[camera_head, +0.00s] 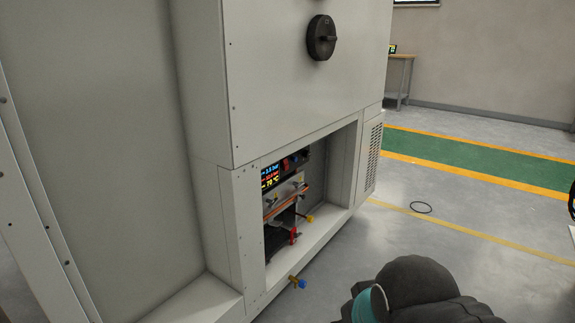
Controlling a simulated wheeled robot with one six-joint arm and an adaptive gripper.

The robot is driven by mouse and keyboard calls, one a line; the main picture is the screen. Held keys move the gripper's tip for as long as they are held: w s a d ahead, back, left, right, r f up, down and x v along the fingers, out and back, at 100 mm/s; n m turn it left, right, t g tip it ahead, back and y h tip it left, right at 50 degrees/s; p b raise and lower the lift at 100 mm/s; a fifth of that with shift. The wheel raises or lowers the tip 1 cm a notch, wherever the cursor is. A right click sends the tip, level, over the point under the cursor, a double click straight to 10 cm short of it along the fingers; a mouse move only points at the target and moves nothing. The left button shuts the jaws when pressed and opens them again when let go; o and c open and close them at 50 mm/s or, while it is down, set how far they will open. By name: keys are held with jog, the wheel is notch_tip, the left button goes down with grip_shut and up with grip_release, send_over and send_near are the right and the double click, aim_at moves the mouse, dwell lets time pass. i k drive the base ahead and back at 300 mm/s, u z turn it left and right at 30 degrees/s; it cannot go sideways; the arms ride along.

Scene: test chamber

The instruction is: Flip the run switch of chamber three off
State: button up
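A tall grey-white cabinet (290,90) fills the left and middle of the view. I cannot read a chamber number on it. Low in its front is an open recess (338,222). Inside, partly behind the left edge, is a dark panel with a lit display (270,177) and small controls to its right, one of them reddish (286,163). They are too small to tell which is the run switch or how it is set. A dark, rounded part of my arm with a teal band shows at the bottom right. My gripper is not in view.
A black round knob (321,38) sticks out of the cabinet above the recess. Fittings with yellow, red and blue handles (298,282) sit in and below the recess. Clear floor and a green lane (470,161) are right.

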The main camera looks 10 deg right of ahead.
aim_at(285, 162)
jog(key=u, duration=0.55)
jog(key=k, duration=0.65)
jog(key=u, duration=0.7)
jog(key=i, duration=0.65)
jog(key=z, duration=0.8)
jog(key=i, duration=0.65)
jog(key=z, duration=0.75)
